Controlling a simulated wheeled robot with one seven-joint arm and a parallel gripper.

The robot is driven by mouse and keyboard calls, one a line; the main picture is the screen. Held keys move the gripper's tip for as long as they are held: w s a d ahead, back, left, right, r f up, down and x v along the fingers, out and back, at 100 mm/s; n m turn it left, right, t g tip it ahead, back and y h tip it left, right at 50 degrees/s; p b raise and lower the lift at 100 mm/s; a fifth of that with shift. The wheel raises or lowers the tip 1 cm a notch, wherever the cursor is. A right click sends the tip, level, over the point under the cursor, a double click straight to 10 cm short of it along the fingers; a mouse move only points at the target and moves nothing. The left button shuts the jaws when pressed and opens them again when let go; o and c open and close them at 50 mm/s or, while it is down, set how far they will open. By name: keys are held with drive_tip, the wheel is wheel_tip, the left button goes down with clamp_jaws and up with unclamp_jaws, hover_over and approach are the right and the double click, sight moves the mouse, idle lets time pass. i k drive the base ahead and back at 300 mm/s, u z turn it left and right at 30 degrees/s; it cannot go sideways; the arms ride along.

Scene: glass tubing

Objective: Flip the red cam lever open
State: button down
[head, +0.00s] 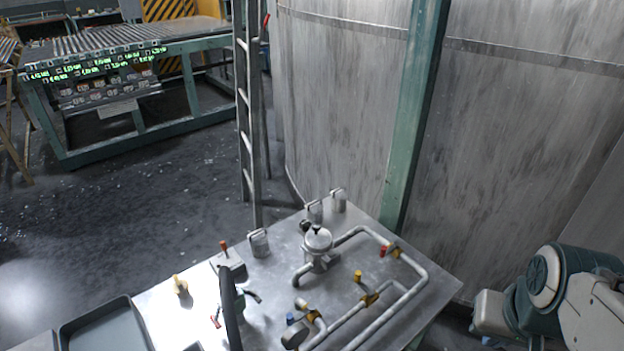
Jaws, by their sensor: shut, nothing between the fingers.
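Several red parts show on the metal bench, and I cannot tell for sure which is the cam lever. A small red lever-like piece (216,321) is at the front left, beside a dark curved hose. An orange-red upright handle (224,245) stands on a grey block at the left edge. A red knob (383,250) sits by a yellow fitting on the far pipe. Whether any of them is open or closed is too small to tell. Part of my arm shows at the lower right, off the bench; my gripper's fingers are not visible.
The bench top (180,305) carries grey pipes (415,285), a round-topped canister (318,240), a yellow knob (358,275) and a blue knob (290,318). A dark tray (105,325) is at lower left. A large tank (340,110), green post (408,120) and ladder (246,120) stand behind.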

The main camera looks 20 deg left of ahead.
sight(213, 317)
drive_tip(key=k, duration=1)
drive_tip(key=z, duration=0.75)
drive_tip(key=i, duration=0.8)
drive_tip(key=u, duration=2.8)
drive_tip(key=i, duration=0.5)
drive_tip(key=z, duration=0.05)
